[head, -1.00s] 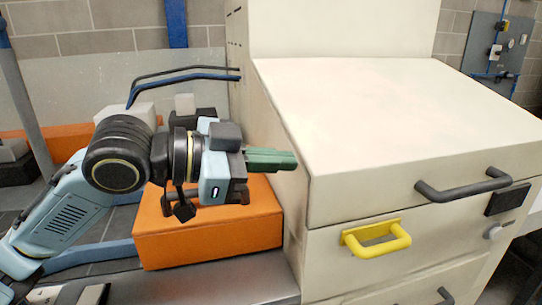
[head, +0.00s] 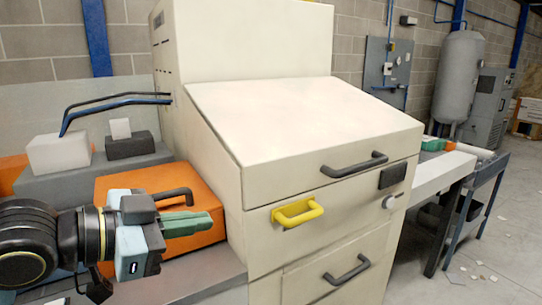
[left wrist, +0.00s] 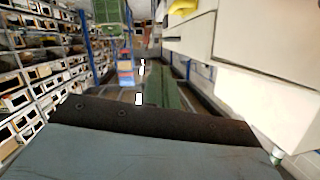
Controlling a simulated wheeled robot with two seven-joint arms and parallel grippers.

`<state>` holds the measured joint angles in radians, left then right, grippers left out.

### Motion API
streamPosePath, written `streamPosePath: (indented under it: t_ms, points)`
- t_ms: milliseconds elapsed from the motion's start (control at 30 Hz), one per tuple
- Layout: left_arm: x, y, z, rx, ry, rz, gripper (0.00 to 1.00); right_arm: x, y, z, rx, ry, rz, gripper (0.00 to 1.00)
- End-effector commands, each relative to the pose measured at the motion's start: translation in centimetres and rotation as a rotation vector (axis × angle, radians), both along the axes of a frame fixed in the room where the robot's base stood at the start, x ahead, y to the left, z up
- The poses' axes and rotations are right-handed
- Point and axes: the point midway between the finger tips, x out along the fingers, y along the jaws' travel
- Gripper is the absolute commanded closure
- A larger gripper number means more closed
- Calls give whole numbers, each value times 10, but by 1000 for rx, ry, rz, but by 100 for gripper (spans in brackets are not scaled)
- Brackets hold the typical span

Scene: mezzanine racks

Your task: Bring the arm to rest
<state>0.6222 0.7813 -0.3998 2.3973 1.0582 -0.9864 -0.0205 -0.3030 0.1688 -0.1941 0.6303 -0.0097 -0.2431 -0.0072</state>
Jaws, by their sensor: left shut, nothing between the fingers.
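My left gripper (head: 192,223) comes in from the left in the head view. Its green fingers are shut with nothing between them. They point right, in front of the orange box and short of the side of the cream cabinet (head: 300,120). In the left wrist view the green fingers (left wrist: 165,115) show beyond the dark gripper body, pointing away from the camera. My right gripper is not in view.
The cabinet has a yellow handle (head: 298,212) and dark handles (head: 353,164) on its front. The orange box (head: 140,184) with a dark handle stands left of it. A light side table (head: 438,175) and open floor lie to the right. Racks (left wrist: 35,75) fill the wrist view's left.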

Motion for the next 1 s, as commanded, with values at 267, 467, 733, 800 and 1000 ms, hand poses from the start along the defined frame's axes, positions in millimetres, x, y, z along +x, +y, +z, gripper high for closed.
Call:
streamPosePath:
  t_ms: [267, 467, 733, 800, 1000]
  points:
    - [-2, 3, -78, 23, 136, 120, 100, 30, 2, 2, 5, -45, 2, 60]
    - [-23, 21, -170, 71, 330, 308, 100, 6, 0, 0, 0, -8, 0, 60]
    - [-94, 62, -283, 192, 647, 598, 100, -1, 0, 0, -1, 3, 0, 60]
    - [-115, 72, -302, 226, 714, 657, 100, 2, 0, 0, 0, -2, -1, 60]
    - [-173, 95, -342, 317, 886, 797, 100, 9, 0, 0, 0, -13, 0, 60]
